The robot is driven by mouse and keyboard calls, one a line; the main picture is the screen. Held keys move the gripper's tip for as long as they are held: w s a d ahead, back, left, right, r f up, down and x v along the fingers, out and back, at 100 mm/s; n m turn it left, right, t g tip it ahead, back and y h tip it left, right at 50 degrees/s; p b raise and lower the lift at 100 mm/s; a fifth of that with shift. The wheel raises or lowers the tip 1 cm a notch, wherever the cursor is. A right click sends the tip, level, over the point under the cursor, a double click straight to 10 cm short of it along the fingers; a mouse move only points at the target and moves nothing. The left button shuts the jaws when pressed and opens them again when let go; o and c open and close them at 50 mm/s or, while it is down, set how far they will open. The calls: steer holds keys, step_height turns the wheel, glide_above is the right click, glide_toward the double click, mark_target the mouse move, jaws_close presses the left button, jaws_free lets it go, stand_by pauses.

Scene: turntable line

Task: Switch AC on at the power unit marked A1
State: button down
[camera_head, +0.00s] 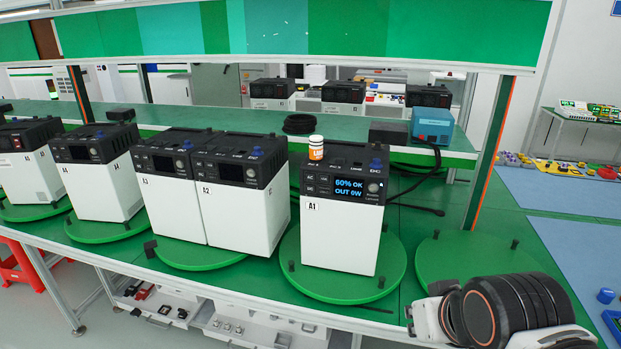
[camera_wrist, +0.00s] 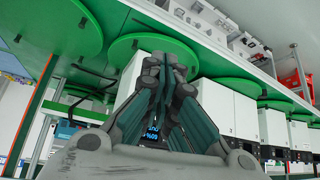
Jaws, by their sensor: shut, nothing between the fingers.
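The power unit marked A1 (camera_head: 345,240) stands upright on a green turntable (camera_head: 390,287) in the head view. It has a white body and a black top panel. Its display (camera_head: 349,188) is lit and reads "60% OK" and "OUT 0W". Small buttons (camera_head: 310,184) sit left of the display; their lettering is too small to read surely. In the wrist view, which looks upside down, my gripper (camera_wrist: 167,68) is shut and empty. It is in front of a white unit (camera_wrist: 131,74) with a lit display (camera_wrist: 152,134), and hides much of it. Contact cannot be told.
An orange-and-white bottle (camera_head: 316,148) stands on top of A1. Unit A2 (camera_head: 238,209) and other similar units line up to the left on turntables. An empty turntable (camera_head: 465,259) is to the right. My arm shows at lower right. A blue box (camera_head: 432,125) is behind.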

mark_target(311, 177)
steer(key=w+a+r+m+t+y, duration=0.1)
steer(key=w+a+m+t+y, duration=0.1)
steer(key=w+a+m, duration=0.4)
steer(key=w+a+r+m+t+y, duration=0.1)
steer(key=w+a+m+t+y, duration=0.2)
steer(key=w, duration=1.3)
steer(key=w+a+r+m+t+y+b, duration=0.1)
steer(key=w+a+m+t+y, duration=0.2)
steer(key=w+a+m, duration=0.7)
steer(key=shift+w+r+m, duration=0.4)
steer(key=shift+w+m, duration=0.4)
steer(key=shift+w, duration=0.05)
steer(key=shift+w, duration=0.1)
steer(key=w+d, duration=0.2)
steer(key=w, duration=0.6)
steer(key=shift+d, duration=0.35)
steer(key=shift+w, duration=0.2)
steer(key=shift+w+d, duration=0.1)
steer(key=shift+w, duration=0.2)
